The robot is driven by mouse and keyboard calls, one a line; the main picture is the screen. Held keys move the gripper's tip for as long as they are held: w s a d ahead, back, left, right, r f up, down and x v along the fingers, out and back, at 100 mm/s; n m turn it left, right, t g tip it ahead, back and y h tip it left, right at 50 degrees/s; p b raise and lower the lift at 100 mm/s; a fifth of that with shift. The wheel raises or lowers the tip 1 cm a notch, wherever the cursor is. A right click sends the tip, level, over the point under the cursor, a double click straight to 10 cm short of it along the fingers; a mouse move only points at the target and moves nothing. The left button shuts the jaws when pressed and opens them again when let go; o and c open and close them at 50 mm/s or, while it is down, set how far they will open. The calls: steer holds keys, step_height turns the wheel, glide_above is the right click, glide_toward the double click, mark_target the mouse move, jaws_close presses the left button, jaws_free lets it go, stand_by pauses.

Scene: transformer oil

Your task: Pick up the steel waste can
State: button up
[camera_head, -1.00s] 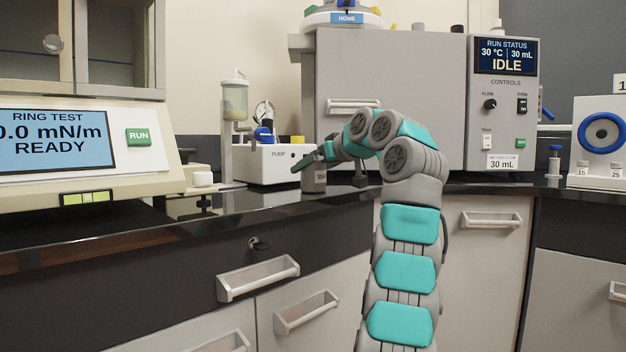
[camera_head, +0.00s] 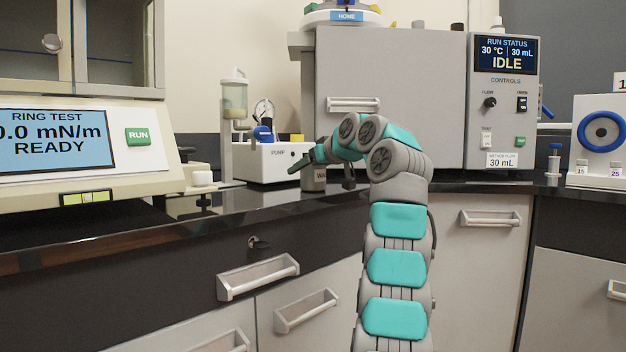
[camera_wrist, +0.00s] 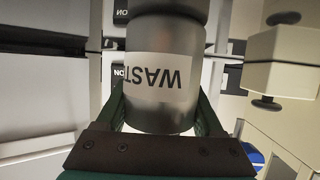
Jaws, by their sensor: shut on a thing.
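The steel waste can (camera_head: 315,183) stands on the black counter in the head view, partly hidden behind my gripper (camera_head: 308,165). In the wrist view the steel waste can (camera_wrist: 160,110) is a grey metal cylinder with a white label, and the letters "WAST" show upside down. My gripper (camera_wrist: 160,105) is shut on the can, with one green finger on each side of it. Its far end runs out of the top of the wrist view. Whether the can's base touches the counter is hard to tell.
The white pump box (camera_head: 275,163) with a gauge stands just left of and behind the can. The big grey cabinet (camera_head: 400,110) marked IDLE stands behind my arm. The ring test instrument (camera_head: 70,150) is at the left. The counter's front edge (camera_head: 180,240) runs below.

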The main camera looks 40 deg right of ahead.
jaws_close()
steer(key=shift+r, duration=0.15)
steer(key=shift+r+p, duration=1.6)
steer(key=shift+r, duration=0.1)
steer(key=shift+s+a+f+b, duration=0.1)
steer(key=shift+s+b, duration=0.15)
steer(key=shift+b, duration=0.1)
steer(key=s+a+b, duration=0.3)
steer(key=s+b, duration=0.1)
steer(key=s, duration=0.3)
steer(key=s+a+r+b, duration=0.1)
steer(key=s+a+b, duration=0.2)
steer(key=s, duration=0.3)
steer(key=shift+s+a+r+b, duration=0.25)
steer(key=shift+s+a+b, duration=0.15)
steer(key=shift+a, duration=0.15)
